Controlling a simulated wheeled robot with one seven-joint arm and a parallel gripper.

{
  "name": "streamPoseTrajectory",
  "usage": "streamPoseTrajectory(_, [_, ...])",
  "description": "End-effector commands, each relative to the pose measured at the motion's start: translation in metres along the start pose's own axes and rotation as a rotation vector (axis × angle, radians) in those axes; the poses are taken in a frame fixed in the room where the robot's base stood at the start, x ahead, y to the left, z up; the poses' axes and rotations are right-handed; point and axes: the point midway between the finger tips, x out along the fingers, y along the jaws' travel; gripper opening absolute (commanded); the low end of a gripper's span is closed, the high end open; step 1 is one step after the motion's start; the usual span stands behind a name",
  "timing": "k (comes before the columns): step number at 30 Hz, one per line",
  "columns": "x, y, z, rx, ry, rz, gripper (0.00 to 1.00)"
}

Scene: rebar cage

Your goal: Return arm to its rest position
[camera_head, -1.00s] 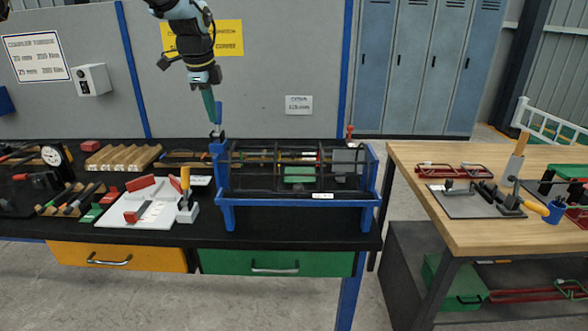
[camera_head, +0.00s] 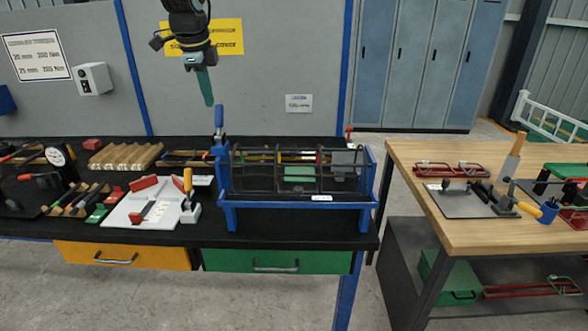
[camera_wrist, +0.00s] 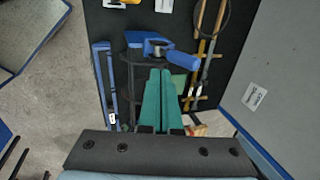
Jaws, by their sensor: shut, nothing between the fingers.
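My gripper (camera_head: 207,98) hangs from the top of the head view, with its green fingers pointing down. It is shut and empty, in the air above the left end of the rebar cage. The rebar cage (camera_head: 262,176) lies in a blue stand (camera_head: 300,202) on the black bench. In the wrist view, the two green fingers (camera_wrist: 160,72) lie side by side. Just beyond their tips is the blue clamp handle (camera_wrist: 184,60) at the stand's end, which also shows in the head view (camera_head: 219,120). They look apart from it.
A white board (camera_head: 130,218) with red blocks and a yellow-handled tool (camera_head: 188,182) lie left of the stand. A grey wall panel (camera_head: 285,60) stands behind the bench. A wooden table (camera_head: 420,165) with tools is at right.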

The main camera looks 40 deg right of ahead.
Motion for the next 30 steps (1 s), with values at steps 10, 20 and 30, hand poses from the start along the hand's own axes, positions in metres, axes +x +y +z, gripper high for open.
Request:
streamPoseTrajectory(10, [0.001, 0.0, 0.0, 0.0, 0.0, 0.0, 0.0])
streamPoseTrajectory(20, [0.014, 0.042, 0.052, -0.271, -0.032, 0.022, 0.0])
streamPoseTrajectory(30, [0.045, 0.244, 0.18, -1.359, -0.154, 0.046, 0.0])
